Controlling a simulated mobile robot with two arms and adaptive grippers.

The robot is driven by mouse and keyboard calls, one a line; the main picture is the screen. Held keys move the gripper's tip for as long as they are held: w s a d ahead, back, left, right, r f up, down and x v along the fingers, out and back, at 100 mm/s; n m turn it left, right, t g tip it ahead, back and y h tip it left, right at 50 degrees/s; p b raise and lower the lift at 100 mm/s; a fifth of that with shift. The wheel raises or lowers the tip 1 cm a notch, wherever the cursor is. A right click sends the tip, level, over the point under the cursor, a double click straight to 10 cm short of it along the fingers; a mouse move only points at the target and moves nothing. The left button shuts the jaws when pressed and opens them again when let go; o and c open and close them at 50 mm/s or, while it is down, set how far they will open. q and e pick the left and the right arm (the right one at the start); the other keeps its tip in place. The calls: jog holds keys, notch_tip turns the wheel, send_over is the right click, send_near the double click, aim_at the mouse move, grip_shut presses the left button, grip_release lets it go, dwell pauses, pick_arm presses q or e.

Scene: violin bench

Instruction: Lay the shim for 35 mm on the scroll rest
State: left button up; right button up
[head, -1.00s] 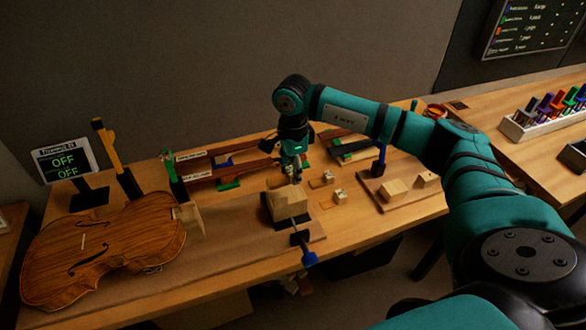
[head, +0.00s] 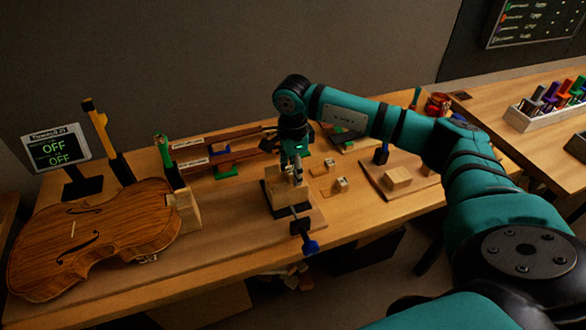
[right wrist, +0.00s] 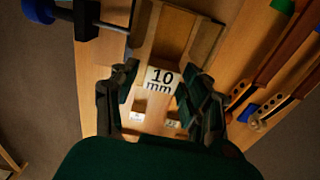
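My right gripper (head: 297,181) points down over the wooden scroll rest (head: 287,199). In the right wrist view its two fingers (right wrist: 160,78) flank a wooden piece with a white label reading "10 mm" (right wrist: 162,80), and they look shut on this shim. The rest (right wrist: 207,42) shows just beyond and beneath it. Whether the shim touches the rest is hidden. Two other labelled shims, one farther (head: 318,170) and one nearer (head: 341,185), lie on the bench right of the rest. Their labels are too small to read. My left gripper is not in view.
A violin body (head: 95,235) lies on the left of the bench, by a display (head: 57,148) reading OFF. A clamp with a blue knob (head: 309,247) juts from the rest's front. Racked wooden pieces (head: 225,155) stand behind; a board with a block (head: 397,178) is right.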

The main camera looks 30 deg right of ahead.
jog(key=shift+o, duration=0.7)
notch_tip(320, 180, up, 12)
jog(key=shift+f, duration=0.1)
dwell(0.5)
